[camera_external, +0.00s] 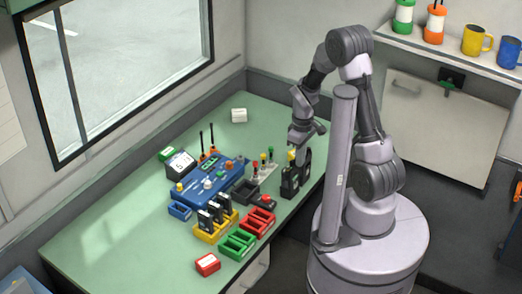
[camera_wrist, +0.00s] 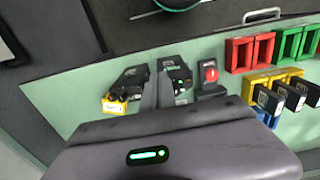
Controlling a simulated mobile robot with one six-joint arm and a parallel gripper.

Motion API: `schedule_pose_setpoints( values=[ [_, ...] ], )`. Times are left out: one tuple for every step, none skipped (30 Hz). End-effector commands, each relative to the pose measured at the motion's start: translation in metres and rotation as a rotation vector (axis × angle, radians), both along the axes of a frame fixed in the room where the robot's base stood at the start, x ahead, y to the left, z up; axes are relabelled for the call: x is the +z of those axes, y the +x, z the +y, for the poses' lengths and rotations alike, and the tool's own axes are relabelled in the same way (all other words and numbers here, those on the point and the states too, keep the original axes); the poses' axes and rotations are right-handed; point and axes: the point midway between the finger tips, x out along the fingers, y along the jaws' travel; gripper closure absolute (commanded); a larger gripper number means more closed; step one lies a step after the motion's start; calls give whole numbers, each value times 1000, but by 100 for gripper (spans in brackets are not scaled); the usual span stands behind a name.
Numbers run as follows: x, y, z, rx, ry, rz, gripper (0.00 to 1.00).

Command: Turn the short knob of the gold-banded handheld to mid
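A dark handheld with a yellow-gold band (camera_wrist: 116,107) is at the left in the wrist view. Small dark knobs show at its top, but their setting is too small to read. In the external view dark upright units (camera_external: 291,182) stand near the right edge of the green table, with yellow at the top. My gripper (camera_external: 295,150) is just above them, pointing down. In the wrist view two grey finger-like strips (camera_wrist: 156,92) lie close together, right of the banded handheld. I cannot tell whether they touch anything or how far they are apart.
A second dark unit (camera_wrist: 176,75) with a green light and a red-button box (camera_wrist: 209,76) are close by. Red bins (camera_external: 258,222), green bins (camera_external: 238,243) and a blue panel (camera_external: 210,184) fill the middle table.

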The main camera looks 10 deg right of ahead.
Motion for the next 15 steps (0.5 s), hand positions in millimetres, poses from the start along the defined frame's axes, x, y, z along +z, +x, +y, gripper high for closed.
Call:
schedule_pose_setpoints(
  values=[
    [0,0,0,0,0,0,100],
    [0,0,1,0,0,0,100],
    [0,0,1,0,0,0,100],
    [0,0,1,0,0,0,100],
    [0,0,1,0,0,0,100],
    [0,0,1,0,0,0,100],
    [0,0,1,0,0,0,100],
    [0,0,1,0,0,0,100],
    [0,-1,0,0,0,0,100],
    [0,-1,0,0,0,0,100],
    [0,-2,0,0,0,0,100],
    [0,-3,-1,-1,0,0,100],
    [0,-4,-2,-1,0,0,100],
    [0,-5,-3,-1,1,-1,100],
    [0,-6,-4,-1,1,-1,100]
  ],
)
